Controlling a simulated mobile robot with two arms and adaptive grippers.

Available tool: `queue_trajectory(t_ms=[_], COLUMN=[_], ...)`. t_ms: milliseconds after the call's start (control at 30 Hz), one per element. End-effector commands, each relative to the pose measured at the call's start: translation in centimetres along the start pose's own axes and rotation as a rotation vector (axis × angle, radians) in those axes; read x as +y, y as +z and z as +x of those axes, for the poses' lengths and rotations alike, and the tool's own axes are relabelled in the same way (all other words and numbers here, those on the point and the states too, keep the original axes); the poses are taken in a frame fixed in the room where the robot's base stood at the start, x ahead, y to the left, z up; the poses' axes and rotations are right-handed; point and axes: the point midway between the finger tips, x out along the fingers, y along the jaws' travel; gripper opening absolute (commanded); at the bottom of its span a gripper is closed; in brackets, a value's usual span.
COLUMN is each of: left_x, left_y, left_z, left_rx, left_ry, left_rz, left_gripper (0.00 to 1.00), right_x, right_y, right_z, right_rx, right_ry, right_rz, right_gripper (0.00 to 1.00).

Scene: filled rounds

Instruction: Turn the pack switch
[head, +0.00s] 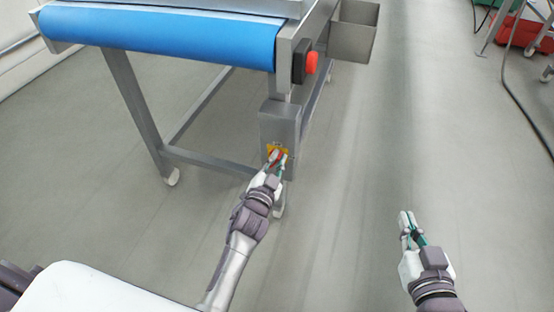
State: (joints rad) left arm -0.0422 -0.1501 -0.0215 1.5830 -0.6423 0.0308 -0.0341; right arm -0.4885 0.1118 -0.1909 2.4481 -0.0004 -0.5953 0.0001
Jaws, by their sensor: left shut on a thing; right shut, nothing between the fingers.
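The pack switch (275,152) is a small red handle on a yellow plate, on the front of a grey box (279,122) fixed to the conveyor's leg. My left gripper (278,159) is at the switch and shut on its red handle. The fingers hide part of the handle, so its exact angle is hard to tell. My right gripper (407,222) is shut and empty, held over bare floor to the right, well apart from the conveyor.
The conveyor (165,33) with a blue belt stands at upper left on wheeled metal legs. A red button (311,62) sits above the switch box. A grey metal bin (353,32) hangs behind it. A dark cable (522,105) lies at right. The middle floor is clear.

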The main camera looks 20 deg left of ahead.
Motion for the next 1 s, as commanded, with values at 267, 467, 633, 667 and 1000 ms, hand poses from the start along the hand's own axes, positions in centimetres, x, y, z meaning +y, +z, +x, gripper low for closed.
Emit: queue_trajectory(t_ms=[267, 467, 633, 667, 1000], left_x=[0.1, 0.0, 0.1, 0.1, 0.1], left_y=[0.0, 0.0, 0.1, 0.1, 0.2], left_z=[0.0, 0.0, -1.1, -1.5, -8.6], left_rx=[-0.001, 0.0, -0.002, -0.002, -0.004], left_ry=[0.001, 0.0, 0.001, 0.001, 0.003], left_rz=[-0.002, -0.002, -0.002, -0.001, -0.003], left_gripper=[0.39, 0.39, 0.39, 0.39, 0.39], right_x=[0.0, 0.0, -0.1, -0.1, 0.0], right_y=[0.0, 0.0, 0.0, 0.0, 0.0], right_z=[0.0, 0.0, 0.0, 0.0, 0.0], right_rx=[0.001, 0.002, 0.002, 0.002, 0.002], right_ry=[0.0, -0.001, -0.002, -0.002, -0.001], right_rz=[0.0, 0.0, 0.0, 0.0, 0.0], right_gripper=[0.0, 0.0, 0.0, 0.0, 0.0])
